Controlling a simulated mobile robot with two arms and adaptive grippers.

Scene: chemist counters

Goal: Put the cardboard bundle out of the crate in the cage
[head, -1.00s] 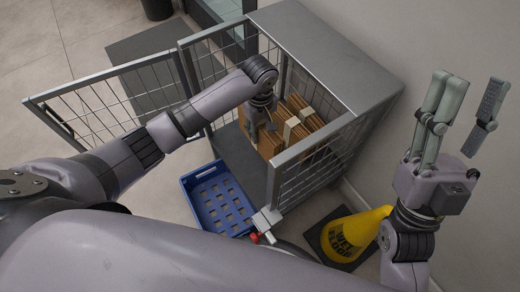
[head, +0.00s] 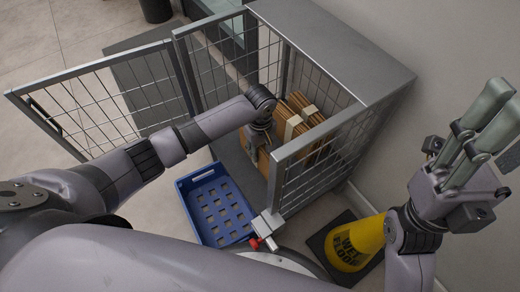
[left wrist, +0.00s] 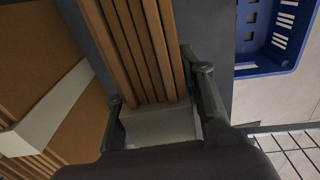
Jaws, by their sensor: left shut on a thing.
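The wire cage (head: 345,45) stands against the wall with its mesh door (head: 100,105) swung open to the left. My left gripper (head: 260,146) is inside the cage. In the left wrist view my left gripper (left wrist: 158,95) is shut on a brown cardboard bundle (left wrist: 135,40) with a pale band. In the head view my wrist hides most of that bundle. Other banded cardboard (head: 312,118) stands beside it in the cage, and shows at left in the wrist view (left wrist: 60,110). The blue crate (head: 222,212) is empty on the floor before the cage.
A yellow wet-floor cone (head: 357,243) stands on a dark base right of the cage, by the wall. The cage's front mesh panel (head: 318,150) rises right of my left wrist. The pale floor left of the crate is clear.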

